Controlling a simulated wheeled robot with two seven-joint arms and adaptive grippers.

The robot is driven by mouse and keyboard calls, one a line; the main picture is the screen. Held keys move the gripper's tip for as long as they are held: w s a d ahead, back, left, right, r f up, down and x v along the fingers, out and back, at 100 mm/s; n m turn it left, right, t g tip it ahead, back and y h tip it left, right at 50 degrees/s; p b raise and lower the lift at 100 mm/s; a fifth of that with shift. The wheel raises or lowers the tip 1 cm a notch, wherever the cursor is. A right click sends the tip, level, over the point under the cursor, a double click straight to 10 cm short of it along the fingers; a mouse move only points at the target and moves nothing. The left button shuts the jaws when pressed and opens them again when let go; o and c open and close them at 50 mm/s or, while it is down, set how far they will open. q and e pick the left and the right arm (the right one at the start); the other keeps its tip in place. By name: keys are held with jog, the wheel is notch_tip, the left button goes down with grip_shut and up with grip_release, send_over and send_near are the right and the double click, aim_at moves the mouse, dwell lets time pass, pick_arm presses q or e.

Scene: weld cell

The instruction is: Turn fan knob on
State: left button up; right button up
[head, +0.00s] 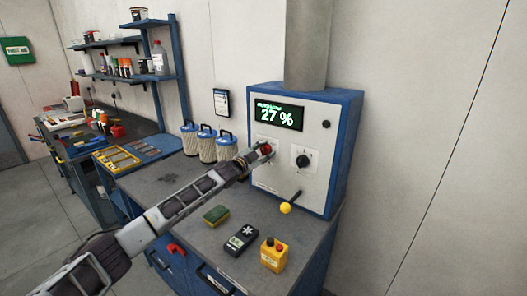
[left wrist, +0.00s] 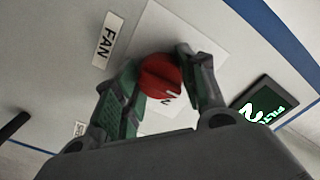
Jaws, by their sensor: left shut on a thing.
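The red fan knob (head: 266,149) sits on the front panel of the blue and white control box (head: 289,183), left of a black knob. My left gripper (head: 262,153) reaches the panel from the left and is shut on the red knob. The fingers also show in the left wrist view (left wrist: 162,85). The display (head: 279,116) reads 27 %. The marking beside the knob is partly hidden. My right gripper is not in view.
A black knob (head: 303,160) and a yellow-tipped lever (head: 286,208) are to the right on the box. A sponge (head: 216,215), a black remote (head: 241,238) and a yellow button box (head: 273,254) lie on the bench. Filter canisters (head: 207,144) stand left of the box.

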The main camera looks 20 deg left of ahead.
pick_arm(q)
jog(key=m+p, duration=0.2)
jog(key=m, duration=0.3)
jog(key=shift+m, duration=1.4)
jog(key=shift+m+p, duration=0.35)
jog(key=shift+m, duration=0.45)
jog(key=shift+f, duration=0.1)
jog(key=o, duration=1.1)
jog(key=shift+c, duration=0.2)
jog(key=shift+s, duration=0.1)
jog(key=shift+s, duration=0.1)
